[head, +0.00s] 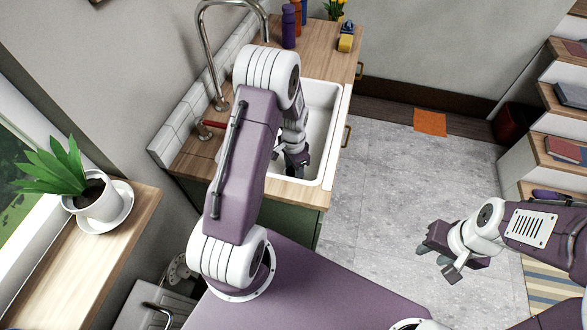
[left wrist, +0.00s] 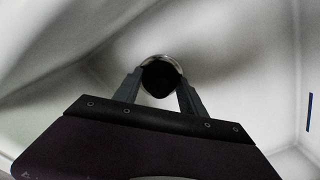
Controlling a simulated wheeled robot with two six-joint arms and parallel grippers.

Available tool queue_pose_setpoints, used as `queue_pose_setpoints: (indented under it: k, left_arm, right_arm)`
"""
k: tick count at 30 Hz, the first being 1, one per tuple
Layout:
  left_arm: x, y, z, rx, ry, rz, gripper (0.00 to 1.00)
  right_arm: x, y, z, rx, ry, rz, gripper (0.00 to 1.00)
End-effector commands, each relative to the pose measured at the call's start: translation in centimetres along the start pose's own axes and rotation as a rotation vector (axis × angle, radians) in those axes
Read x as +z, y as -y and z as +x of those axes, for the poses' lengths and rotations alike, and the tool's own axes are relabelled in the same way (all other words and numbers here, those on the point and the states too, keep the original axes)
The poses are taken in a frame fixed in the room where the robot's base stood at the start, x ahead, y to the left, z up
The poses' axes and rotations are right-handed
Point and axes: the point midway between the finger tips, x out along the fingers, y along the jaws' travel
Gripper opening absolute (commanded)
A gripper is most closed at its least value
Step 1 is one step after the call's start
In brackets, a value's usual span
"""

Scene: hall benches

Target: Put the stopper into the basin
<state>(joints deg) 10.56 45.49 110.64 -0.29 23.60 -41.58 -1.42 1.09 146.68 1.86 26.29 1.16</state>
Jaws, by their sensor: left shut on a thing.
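The white basin (head: 322,115) is set in the wooden counter, partly hidden behind my left arm. My left gripper (head: 290,164) reaches down inside it. In the left wrist view, the gripper (left wrist: 160,88) is shut on the black round stopper (left wrist: 160,78), with pale basin walls around. A thin shiny ring shows along the stopper's far edge; I cannot tell whether it is a drain rim. I cannot tell whether the stopper touches the basin floor. My right gripper (head: 445,258) is open and empty above the floor at the right.
A tall curved tap (head: 208,55) and a red-handled lever (head: 213,124) stand at the basin's left. Bottles (head: 289,27) and a yellow-and-blue object (head: 346,38) stand at the counter's far end. A potted plant (head: 98,202) is on the left ledge. Shelves (head: 560,130) stand right.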

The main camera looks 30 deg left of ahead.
Motion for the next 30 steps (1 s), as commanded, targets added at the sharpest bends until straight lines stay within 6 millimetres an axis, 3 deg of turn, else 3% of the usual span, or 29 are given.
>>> queue_pose_setpoints:
  k: [23,24,27,30]
  left_arm:
    - [0.32,-0.36,0.86,0.009,0.009,0.0,0.09]
    - [0.33,-0.37,0.88,0.009,0.01,0.0,0.51]
    - [0.36,-0.42,0.91,0.01,0.01,0.0,0.74]
    - [0.36,-0.45,0.93,0.011,0.011,-0.001,0.74]
  right_arm:
    - [0.01,0.0,0.14,0.0,0.0,0.0,0.36]
    - [0.02,0.0,0.15,0.0,0.0,0.0,0.36]
    - [0.02,0.0,0.17,0.0,0.0,0.0,0.36]
    - [0.02,0.0,0.19,0.0,0.0,0.0,0.36]
